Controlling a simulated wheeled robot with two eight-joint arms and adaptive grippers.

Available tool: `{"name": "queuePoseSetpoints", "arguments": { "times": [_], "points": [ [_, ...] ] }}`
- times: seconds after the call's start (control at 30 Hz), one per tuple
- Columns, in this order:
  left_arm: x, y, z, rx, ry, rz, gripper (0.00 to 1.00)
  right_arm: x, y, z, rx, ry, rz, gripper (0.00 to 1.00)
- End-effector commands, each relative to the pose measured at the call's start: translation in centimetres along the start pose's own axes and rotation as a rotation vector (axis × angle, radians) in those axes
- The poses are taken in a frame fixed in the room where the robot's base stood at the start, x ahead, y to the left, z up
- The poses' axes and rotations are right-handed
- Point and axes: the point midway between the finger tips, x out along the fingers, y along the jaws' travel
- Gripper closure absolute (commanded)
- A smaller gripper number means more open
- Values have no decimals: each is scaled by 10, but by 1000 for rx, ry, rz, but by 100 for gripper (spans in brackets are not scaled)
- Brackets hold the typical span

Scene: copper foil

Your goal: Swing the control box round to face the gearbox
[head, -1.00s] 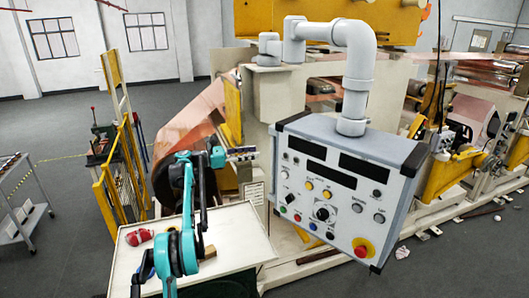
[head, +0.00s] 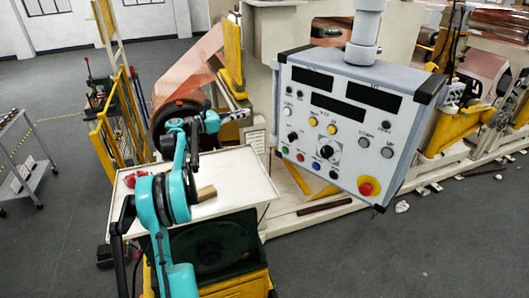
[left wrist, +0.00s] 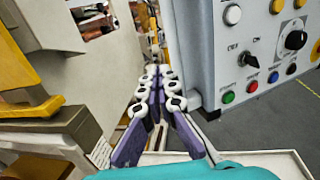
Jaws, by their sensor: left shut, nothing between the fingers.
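The control box (head: 355,128), a grey panel with dark displays, knobs and a red button on yellow, hangs from a grey pipe arm (head: 364,35). Its face points toward my head camera. In the left wrist view the control box (left wrist: 240,55) fills the upper right. My left gripper (head: 238,115) is shut and empty, left of the box. Its fingers (left wrist: 160,72) lie close alongside the box's left edge in the wrist view; I cannot tell whether they touch. A dark green housing (head: 215,250), possibly the gearbox, sits below the white tray. My right gripper is not in view.
The white tray (head: 245,185) under my left arm holds a small brown block (head: 206,193) and a red item (head: 131,179). Yellow guards (head: 110,140) and a grey cart (head: 25,160) stand at left. Open floor (head: 460,245) lies at right.

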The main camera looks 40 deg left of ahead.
Motion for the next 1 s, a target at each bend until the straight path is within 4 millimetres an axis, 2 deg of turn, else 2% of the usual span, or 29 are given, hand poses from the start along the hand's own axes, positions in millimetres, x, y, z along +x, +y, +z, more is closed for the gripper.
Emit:
{"name": "queuePoseSetpoints", "arguments": {
  "times": [0.03, 0.1, 0.3, 0.4, 0.53, 0.67, 0.77, 1.0],
  "points": [
    [-6, -10, -32, 0, 0, 41, 100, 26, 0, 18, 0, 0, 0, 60],
    [-14, -24, -57, 0, 0, 101, 100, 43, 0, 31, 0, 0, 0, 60],
    [-39, -67, -116, 1, 0, 246, 100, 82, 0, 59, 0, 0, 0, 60],
    [-48, -82, -132, 1, 0, 292, 100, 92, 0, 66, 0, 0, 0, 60],
    [-53, -92, -140, 1, 0, 319, 100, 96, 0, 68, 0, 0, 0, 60],
    [-45, -90, -139, 1, 0, 321, 100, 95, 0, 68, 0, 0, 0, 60],
    [-31, -86, -139, 1, 0, 320, 100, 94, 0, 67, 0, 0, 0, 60],
    [19, -69, -139, 1, 0, 318, 100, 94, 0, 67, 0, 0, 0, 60]
  ]
}}
